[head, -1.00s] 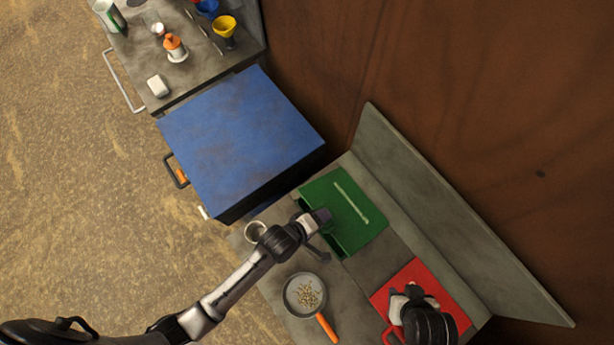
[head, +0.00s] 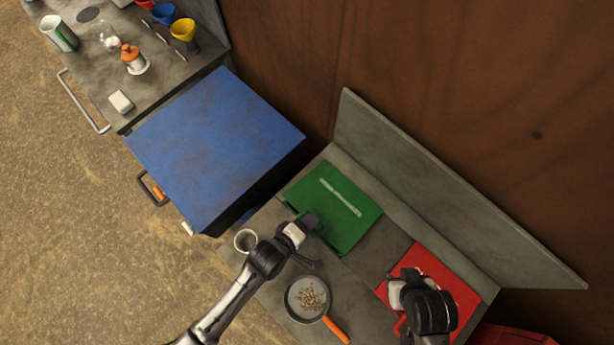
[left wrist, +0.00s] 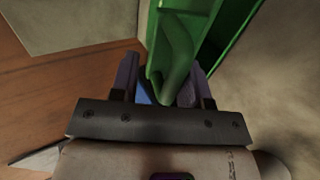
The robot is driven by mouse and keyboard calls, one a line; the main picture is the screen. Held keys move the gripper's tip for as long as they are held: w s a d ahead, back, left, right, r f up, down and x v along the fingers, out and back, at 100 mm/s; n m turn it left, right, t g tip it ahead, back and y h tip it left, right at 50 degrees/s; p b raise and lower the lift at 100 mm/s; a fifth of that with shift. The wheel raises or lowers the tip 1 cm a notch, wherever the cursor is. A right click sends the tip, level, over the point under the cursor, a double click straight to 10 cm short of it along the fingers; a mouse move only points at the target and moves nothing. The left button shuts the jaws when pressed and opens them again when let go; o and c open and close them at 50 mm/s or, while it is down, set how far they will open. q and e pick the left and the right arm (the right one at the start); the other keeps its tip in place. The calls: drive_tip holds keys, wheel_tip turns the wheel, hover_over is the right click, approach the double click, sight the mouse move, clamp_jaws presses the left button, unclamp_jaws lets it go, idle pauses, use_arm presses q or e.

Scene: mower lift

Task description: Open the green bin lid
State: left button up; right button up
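The green bin lid (head: 348,190), with a pale strip on top, is set in the grey counter and looks about flat in the head view. My left gripper (head: 314,232) is at the lid's front edge. In the left wrist view, a green handle bar (left wrist: 176,70) lies between the fingers of my left gripper (left wrist: 166,92), and the pads look closed against it. The green bin lid (left wrist: 222,35) also shows behind the bar. My right gripper (head: 405,292) is over the red lid (head: 454,283); its wrist hides most of its fingers.
A pan (head: 308,298) with small pale bits and an orange handle stands on the counter near my left arm. A cup (head: 245,240) stands by the counter's front edge. A large blue-topped box (head: 215,145) is to the left. A backboard (head: 440,185) rises behind the lids.

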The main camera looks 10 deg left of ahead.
use_arm(q)
drive_tip(key=shift+s+a+r+p, duration=0.15)
drive_tip(key=shift+s+r+p, duration=0.1)
drive_tip(key=shift+r+p, duration=0.15)
drive_tip(key=f+p+v, duration=0.1)
drive_tip(key=p+v, duration=1)
drive_tip(key=v, duration=0.4)
drive_tip(key=shift+s+a, duration=0.15)
idle(0.5)
idle(0.4)
drive_tip(key=shift+p, duration=0.3)
idle(0.4)
